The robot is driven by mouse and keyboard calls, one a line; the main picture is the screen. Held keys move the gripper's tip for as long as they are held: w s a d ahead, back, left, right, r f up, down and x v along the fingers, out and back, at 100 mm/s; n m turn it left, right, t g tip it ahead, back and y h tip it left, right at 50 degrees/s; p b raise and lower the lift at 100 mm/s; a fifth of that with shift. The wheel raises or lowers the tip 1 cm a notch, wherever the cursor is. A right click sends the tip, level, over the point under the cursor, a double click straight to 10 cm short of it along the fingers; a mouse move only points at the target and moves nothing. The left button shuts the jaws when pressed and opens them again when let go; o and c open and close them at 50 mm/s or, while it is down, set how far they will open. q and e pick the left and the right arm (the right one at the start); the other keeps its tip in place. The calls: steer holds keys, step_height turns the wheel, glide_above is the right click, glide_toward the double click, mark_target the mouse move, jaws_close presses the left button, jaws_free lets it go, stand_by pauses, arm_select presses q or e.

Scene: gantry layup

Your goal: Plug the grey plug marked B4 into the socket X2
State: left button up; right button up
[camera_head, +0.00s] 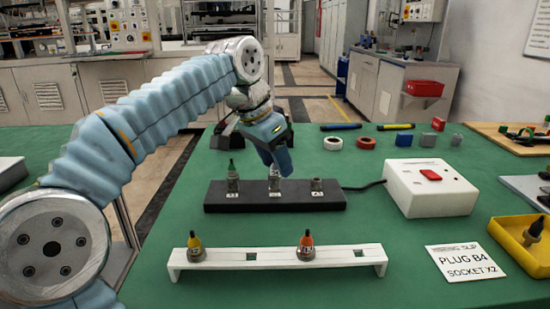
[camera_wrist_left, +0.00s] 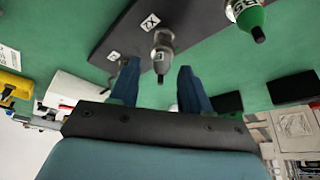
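The black socket strip (camera_head: 300,205) carries three sockets in a row on the green table. In the left wrist view, a grey plug (camera_wrist_left: 161,52) with a dark tip stands in the socket beside the X2 label (camera_wrist_left: 150,21). Its own marking cannot be read. My left gripper (camera_head: 273,168) is above the middle of the strip, pointing down. Its two blue fingers (camera_wrist_left: 158,90) are apart, one on each side of the grey plug, with visible gaps. A labelled green plug (camera_wrist_left: 248,17) stands in the neighbouring socket. My right gripper is not visible.
A white box (camera_head: 430,190) with a red button stands right, cabled to the strip. A yellow tray (camera_head: 510,240) holds a dark plug. A slip (camera_head: 465,262) reads PLUG B4, SOCKET X2.

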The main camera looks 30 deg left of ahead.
arm_select(q)
steer(key=p+v, duration=0.4)
steer(key=v, duration=1)
steer(key=shift+s+f, duration=0.1)
steer(key=shift+f, duration=0.05)
